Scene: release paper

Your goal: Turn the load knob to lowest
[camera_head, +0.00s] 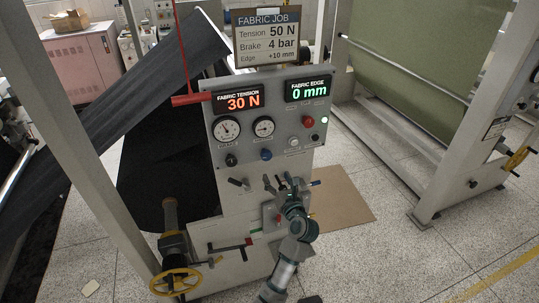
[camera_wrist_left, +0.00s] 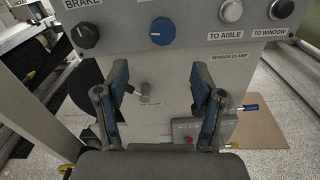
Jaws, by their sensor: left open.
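A grey control panel (camera_head: 262,112) stands in front of me. Its lower row holds a black knob (camera_head: 231,160) and a blue knob (camera_head: 266,154). In the left wrist view the black knob (camera_wrist_left: 85,36) sits under a BRAKE label, and the blue knob (camera_wrist_left: 162,31) is to its right. No label reading "load" can be made out. My left gripper (camera_head: 290,184) is open and empty, below the blue knob in the head view. In the left wrist view its fingers (camera_wrist_left: 160,82) are spread, with a small grey handle (camera_wrist_left: 150,94) on the panel front showing between them.
Displays read fabric tension 30 N (camera_head: 238,101) and fabric edge 0 mm (camera_head: 308,89). A job card (camera_head: 267,37) above reads tension 50 N, brake 4 bar. Two buttons (camera_wrist_left: 221,12) are at upper right in the wrist view. A yellow handwheel (camera_head: 175,282) stands lower left.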

